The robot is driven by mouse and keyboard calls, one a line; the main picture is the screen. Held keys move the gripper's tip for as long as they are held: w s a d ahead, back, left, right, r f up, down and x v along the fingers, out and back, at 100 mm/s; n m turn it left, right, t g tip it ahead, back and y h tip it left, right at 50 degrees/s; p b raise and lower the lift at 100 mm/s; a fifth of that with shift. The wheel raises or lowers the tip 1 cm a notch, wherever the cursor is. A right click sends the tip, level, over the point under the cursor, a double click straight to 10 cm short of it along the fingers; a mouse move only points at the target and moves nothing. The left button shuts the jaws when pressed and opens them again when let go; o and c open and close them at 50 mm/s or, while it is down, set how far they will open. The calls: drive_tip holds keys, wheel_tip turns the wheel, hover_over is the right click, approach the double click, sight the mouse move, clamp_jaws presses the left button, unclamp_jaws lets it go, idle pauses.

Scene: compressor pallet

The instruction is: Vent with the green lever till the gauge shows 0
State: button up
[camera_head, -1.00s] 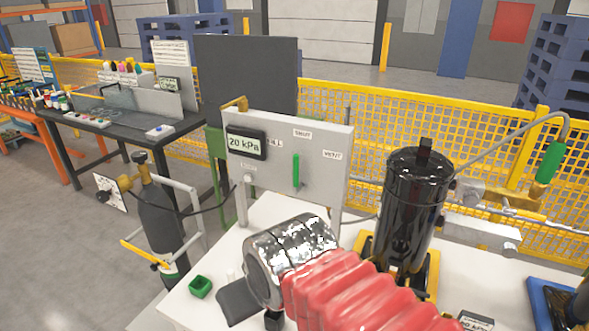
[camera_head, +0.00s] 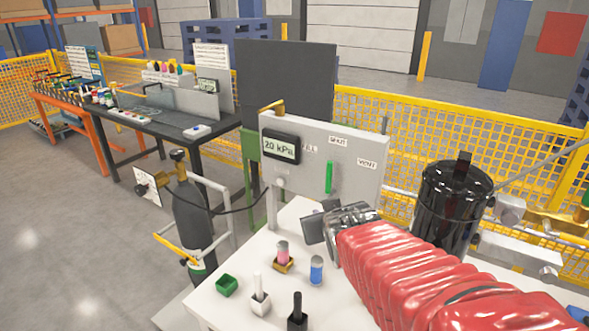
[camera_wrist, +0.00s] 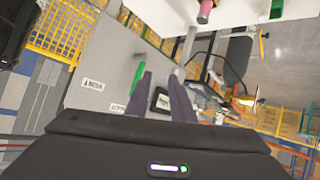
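The green lever (camera_head: 329,177) stands upright on the grey panel (camera_head: 353,183), below the SHUT label, with FILL to its left and VENT to its right. The gauge (camera_head: 281,147) at the panel's upper left reads 20 kPa. My gripper (camera_head: 314,228) is low in front of the panel, below the lever, and apart from it in the head view. In the wrist view my gripper (camera_wrist: 160,76) has its two fingers apart with nothing held. There the lever (camera_wrist: 137,79) shows just left of the left finger. The gauge (camera_wrist: 162,100) shows between the fingers, partly hidden.
On the white table (camera_head: 237,313) are a green box (camera_head: 227,285), a pink cylinder (camera_head: 283,254), a blue cylinder (camera_head: 317,269) and white and black handles. A black tank (camera_head: 452,205) stands right of the panel. A dark gas bottle (camera_head: 191,215) stands left, its hose running to the panel.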

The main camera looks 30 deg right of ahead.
sight(331, 177)
drive_tip(key=w+d+f+n+t+y, duration=0.1)
drive_tip(key=d+t+y, duration=0.2)
drive_tip(key=d+t, duration=0.4)
drive_tip(key=d, duration=0.3)
drive_tip(key=shift+w+d+f+n+y, duration=0.15)
drive_tip(key=shift+w+d+n+y, duration=0.05)
drive_tip(key=shift+w+n+y, duration=0.1)
drive_tip(key=shift+w, duration=0.1)
drive_tip(key=w, duration=1.3)
drive_tip(key=shift+w+d, duration=0.3)
drive_tip(key=shift+d, duration=0.05)
drive_tip(key=shift+c, duration=0.2)
clamp_jaws()
